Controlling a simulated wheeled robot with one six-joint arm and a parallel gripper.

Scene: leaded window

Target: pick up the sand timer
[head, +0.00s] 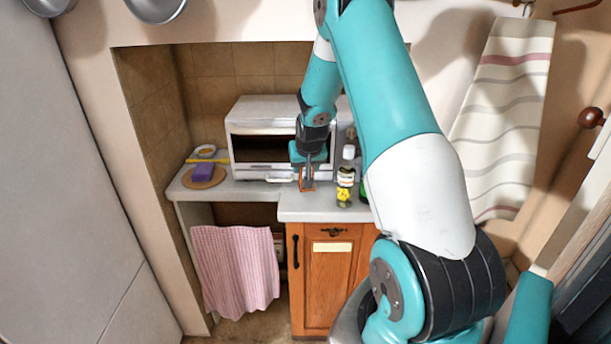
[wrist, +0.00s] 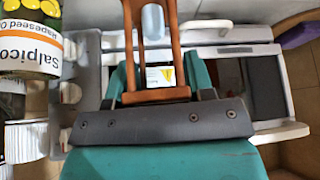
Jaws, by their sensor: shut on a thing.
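The sand timer (head: 307,184) has an orange-brown wooden frame with posts and stands at the counter's front edge in the head view. In the wrist view the timer (wrist: 155,95) shows its wooden end plate, its posts and a pale glass bulb between them. My gripper (head: 308,172) reaches down to it from above, and its teal fingers are shut on it. In the wrist view my gripper (wrist: 158,80) has a finger on each side of the timer's frame. I cannot tell whether the timer touches the counter.
A white toaster oven (head: 262,145) stands behind my gripper. Close on the right is an oil bottle with a yellow label (head: 345,186). A purple sponge (head: 203,171) lies on a round board (head: 213,180) at the left. Bare counter (head: 245,188) lies between.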

